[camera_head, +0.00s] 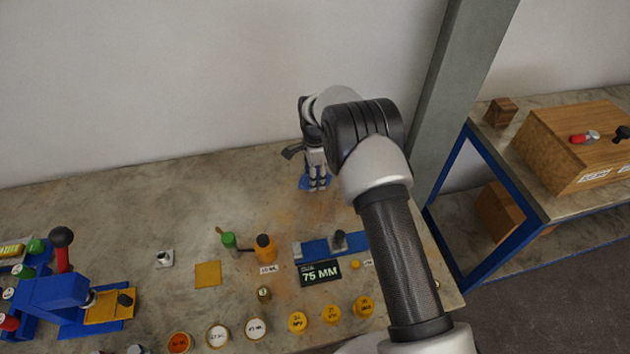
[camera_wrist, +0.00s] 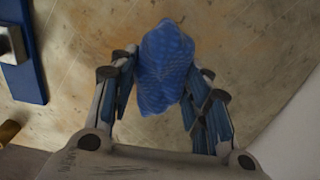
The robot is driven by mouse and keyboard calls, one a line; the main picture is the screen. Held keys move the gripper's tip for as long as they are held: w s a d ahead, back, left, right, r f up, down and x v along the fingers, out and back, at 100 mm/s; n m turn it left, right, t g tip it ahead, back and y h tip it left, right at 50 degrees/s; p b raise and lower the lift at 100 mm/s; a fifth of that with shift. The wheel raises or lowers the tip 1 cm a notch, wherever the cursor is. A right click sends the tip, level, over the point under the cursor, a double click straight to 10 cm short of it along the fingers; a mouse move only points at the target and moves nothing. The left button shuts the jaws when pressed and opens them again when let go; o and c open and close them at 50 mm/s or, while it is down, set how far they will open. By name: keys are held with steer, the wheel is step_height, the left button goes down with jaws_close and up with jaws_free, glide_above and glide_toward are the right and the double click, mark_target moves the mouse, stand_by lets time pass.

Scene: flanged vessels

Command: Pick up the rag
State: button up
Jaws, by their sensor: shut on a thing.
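The rag (camera_wrist: 163,68) is a blue, crumpled, textured cloth. In the wrist view it sits between the fingers of my gripper (camera_wrist: 163,85), which are closed on it from both sides. In the head view my gripper (camera_head: 317,180) points down at the back of the table, and blue edges of the rag (camera_head: 305,183) show around the fingertips. The rag is at or just above the tabletop; I cannot tell whether it still touches. The gripper hides part of the rag in the head view.
The table (camera_head: 130,215) holds a blue fixture (camera_head: 325,247), a 75 MM sign (camera_head: 320,273), green and orange bottles (camera_head: 265,247), and several yellow and white caps in front. A blue press (camera_head: 60,290) stands at left. A pillar (camera_head: 450,120) rises at right; the back left is clear.

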step_height(320, 180, up, 16)
steer(key=p, duration=0.3)
